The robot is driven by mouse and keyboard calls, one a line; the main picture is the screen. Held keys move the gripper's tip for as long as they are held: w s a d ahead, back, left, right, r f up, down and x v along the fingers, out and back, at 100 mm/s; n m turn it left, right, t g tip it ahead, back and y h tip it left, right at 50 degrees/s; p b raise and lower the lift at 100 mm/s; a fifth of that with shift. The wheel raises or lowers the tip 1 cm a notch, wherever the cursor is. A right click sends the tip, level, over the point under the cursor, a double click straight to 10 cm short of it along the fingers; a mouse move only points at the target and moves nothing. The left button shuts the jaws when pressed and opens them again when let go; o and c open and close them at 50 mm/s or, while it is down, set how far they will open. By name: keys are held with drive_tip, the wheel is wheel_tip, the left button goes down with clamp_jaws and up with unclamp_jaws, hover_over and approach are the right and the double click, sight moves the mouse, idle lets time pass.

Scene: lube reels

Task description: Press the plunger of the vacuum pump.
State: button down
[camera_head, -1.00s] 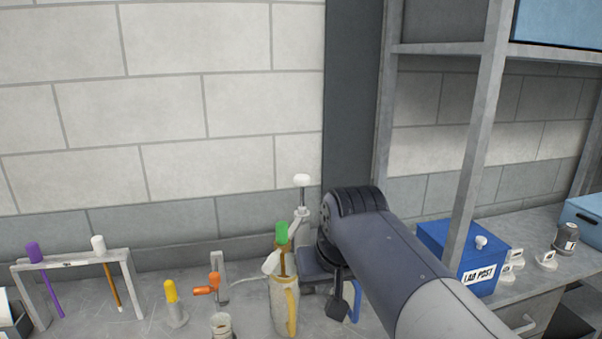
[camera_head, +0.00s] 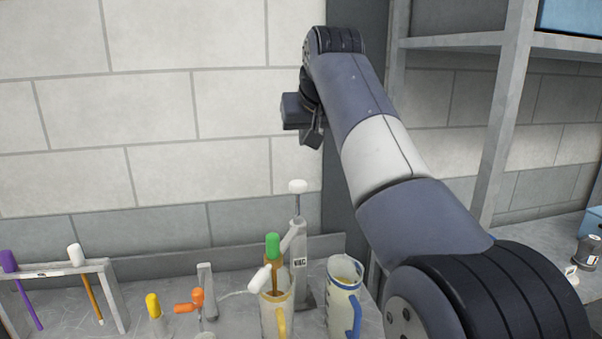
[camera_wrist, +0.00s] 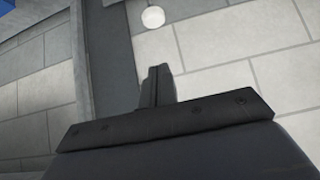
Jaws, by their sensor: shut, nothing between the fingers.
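The vacuum pump (camera_head: 299,240) is a grey upright cylinder labelled "VAC" on the bench against the wall. Its plunger (camera_head: 298,187) has a white round knob on a thin raised rod. The knob also shows as a white disc (camera_wrist: 152,18) at the top of the wrist view. My gripper (camera_head: 312,140) is above the knob, apart from it, in front of the wall. In the wrist view, my gripper's fingers (camera_wrist: 157,85) are together with nothing between them, and the knob lies just beyond their tips in the picture. The pump's lower body is partly hidden behind a jug.
A jug with a yellow handle (camera_head: 275,320) holds a green-topped tool in front of the pump. A jug with a blue handle (camera_head: 342,290) stands to its right. A rack (camera_head: 60,270) with brushes is at left. Shelf uprights (camera_head: 500,130) rise at right.

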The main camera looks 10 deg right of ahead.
drive_tip(key=shift+w+r, duration=0.15)
drive_tip(key=shift+r, duration=0.05)
hover_over(297, 180)
drive_tip(key=s, duration=0.3)
wheel_tip(297, 180, down, 7)
drive_tip(key=shift+s+r, duration=0.1)
drive_tip(key=shift+w+f, duration=0.2)
drive_tip(key=shift+f, duration=1)
drive_tip(key=shift+s+f, duration=0.1)
drive_tip(key=shift+f, duration=0.85)
